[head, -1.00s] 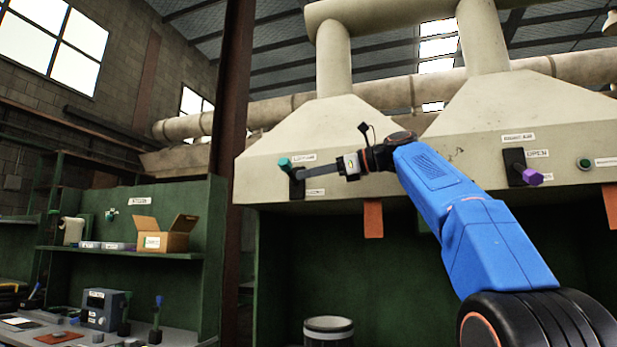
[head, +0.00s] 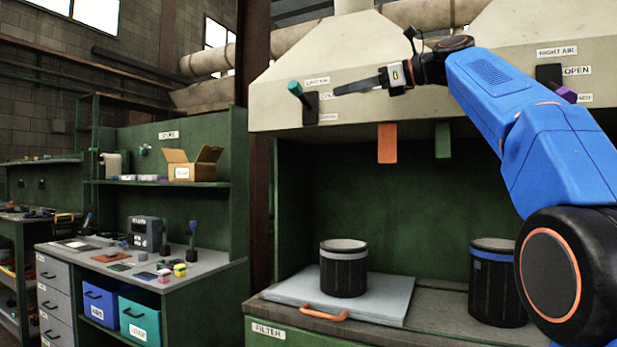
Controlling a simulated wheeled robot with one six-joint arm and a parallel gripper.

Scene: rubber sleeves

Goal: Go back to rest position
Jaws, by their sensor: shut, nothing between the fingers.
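My gripper (head: 338,92) is at the end of my blue arm, pointing left in front of the pale hood. Its fingers look closed together, with nothing held. The tip is just right of the teal-ended lever (head: 296,90) on its dark plate, and a small gap shows between them. The lever leans up and to the left.
A black canister (head: 344,270) stands on a grey slab with an orange handle (head: 310,313). A blue-banded canister (head: 492,285) stands right, partly behind my arm. Orange (head: 387,143) and green (head: 442,140) tags hang from the hood. A cluttered bench (head: 215,262) is left.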

